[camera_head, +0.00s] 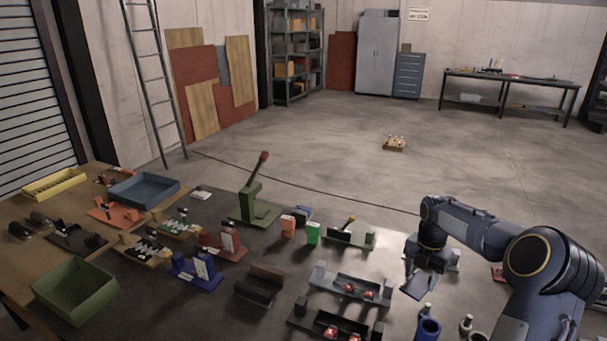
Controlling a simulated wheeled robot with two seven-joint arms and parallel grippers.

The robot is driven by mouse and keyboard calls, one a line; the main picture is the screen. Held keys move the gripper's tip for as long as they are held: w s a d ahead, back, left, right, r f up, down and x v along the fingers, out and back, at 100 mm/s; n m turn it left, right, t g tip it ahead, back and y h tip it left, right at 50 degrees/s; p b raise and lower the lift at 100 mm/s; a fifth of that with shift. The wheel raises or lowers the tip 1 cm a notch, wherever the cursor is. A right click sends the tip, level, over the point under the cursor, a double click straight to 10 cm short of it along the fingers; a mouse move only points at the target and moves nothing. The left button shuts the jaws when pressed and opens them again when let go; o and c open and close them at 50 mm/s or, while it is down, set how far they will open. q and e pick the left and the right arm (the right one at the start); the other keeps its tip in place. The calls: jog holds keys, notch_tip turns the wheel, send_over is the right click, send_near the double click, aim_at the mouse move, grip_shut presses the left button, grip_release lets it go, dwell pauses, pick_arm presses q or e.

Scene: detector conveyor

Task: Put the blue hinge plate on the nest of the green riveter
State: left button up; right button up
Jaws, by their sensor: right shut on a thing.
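The green riveter (250,204) stands at the far middle of the dark table, its lever with a red knob raised and tilted right. Its flat green base, where the nest is, extends to the right and looks empty; the nest itself is too small to make out. My right gripper (413,275) points down over the right part of the table, well to the right of the riveter. It is shut on a small flat blue-grey plate, which I take for the blue hinge plate (417,288). My left gripper is not in view.
Orange and green blocks (313,233) and a green fixture with a lever (348,237) stand between my right gripper and the riveter. Grey racks with red parts (349,287) are in front. Trays and fixtures fill the left.

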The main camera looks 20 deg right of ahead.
jog(key=a+f+m+b, duration=0.2)
jog(key=a+f+m, duration=0.1)
jog(key=a+m, duration=0.8)
jog(key=s+a+f+m+b, duration=0.1)
jog(key=a+f+m, duration=0.3)
jog(key=a+m, duration=0.8)
jog(key=shift+s+a+f+b, duration=0.15)
jog(key=shift+a+b, duration=0.55)
jog(key=shift+a, duration=1.7)
notch_tip(320, 180, up, 7)
jog(key=m+p, duration=0.5)
jog(key=m, duration=0.3)
send_over(404, 332)
jog(key=shift+a+r, duration=0.1)
jog(key=shift+r, duration=0.1)
jog(key=f+b, duration=0.1)
jog(key=f, duration=1.2)
jog(key=shift+d+f+b, duration=0.15)
jog(key=shift+d+b, duration=0.05)
jog(key=shift+b, duration=0.2)
jog(key=shift+f+b, duration=1.1)
jog(key=shift+f, duration=1.2)
